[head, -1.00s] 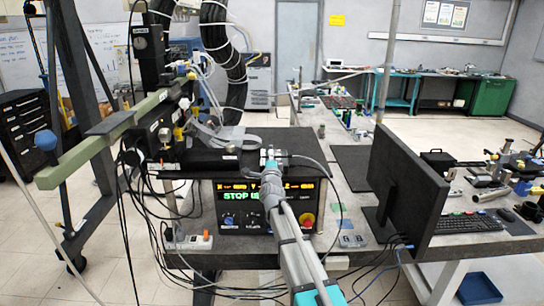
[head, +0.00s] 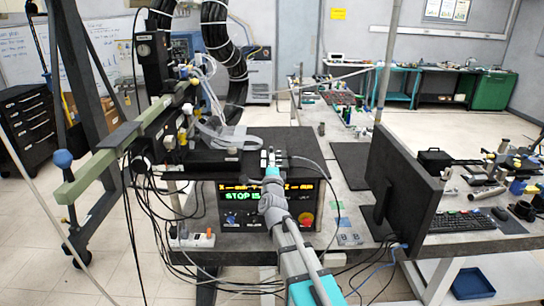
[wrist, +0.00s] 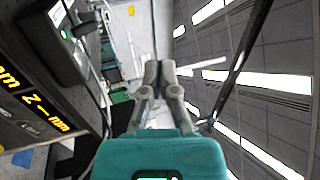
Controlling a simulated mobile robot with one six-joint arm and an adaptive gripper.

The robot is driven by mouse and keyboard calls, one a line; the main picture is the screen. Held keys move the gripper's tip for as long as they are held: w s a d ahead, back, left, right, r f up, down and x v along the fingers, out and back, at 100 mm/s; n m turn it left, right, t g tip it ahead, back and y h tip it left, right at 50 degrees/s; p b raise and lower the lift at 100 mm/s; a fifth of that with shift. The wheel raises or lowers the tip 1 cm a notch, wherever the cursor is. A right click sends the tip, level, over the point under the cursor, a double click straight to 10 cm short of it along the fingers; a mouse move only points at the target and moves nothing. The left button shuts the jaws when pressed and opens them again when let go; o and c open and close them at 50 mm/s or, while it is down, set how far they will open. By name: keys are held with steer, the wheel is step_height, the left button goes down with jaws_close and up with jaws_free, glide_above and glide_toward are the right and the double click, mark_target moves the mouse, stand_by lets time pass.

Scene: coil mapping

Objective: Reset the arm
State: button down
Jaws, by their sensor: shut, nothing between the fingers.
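My gripper (head: 270,160) is in the middle of the head view, at the end of my grey and teal arm. It is in front of the black control box (head: 240,215) with its lit green and orange display, and overlaps the box's upper part. In the wrist view my gripper (wrist: 159,66) shows two grey fingers side by side, shut with nothing held. The box (wrist: 35,110) also shows at the left of the wrist view, turned on its side. I cannot tell the gap between gripper and box.
A dark monitor (head: 405,190) stands on the bench to the right, with a keyboard (head: 462,222) in front. A green beam (head: 100,170) and a dark stand are at the left. Loose cables (head: 135,230) hang around the box. Open floor (head: 40,250) lies at the lower left.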

steer(key=shift+s+r, duration=0.2)
steer(key=shift+s, duration=0.2)
steer(key=s+f+n+g+y, duration=0.2)
steer(key=s+f+n+g, duration=0.3)
steer(key=f, duration=0.3)
steer(key=s+f+n+g+y, duration=0.3)
steer(key=f+n+g, duration=0.2)
steer(key=f+n, duration=0.3)
steer(key=s+d+f+n+g+h, duration=0.1)
steer(key=s+d+f+n+g, duration=0.1)
steer(key=s, duration=0.4)
steer(key=s+d+f+n+g+h, duration=0.1)
steer(key=s+d+f+n+g, duration=0.1)
steer(key=s+g, duration=0.3)
steer(key=s+d+f+n+g+h, duration=0.1)
steer(key=s+d+f+g, duration=0.3)
steer(key=s, duration=0.5)
steer(key=shift+s+d+n+h, duration=0.2)
steer(key=shift+d+n+h, duration=0.1)
steer(key=shift+d+n, duration=0.1)
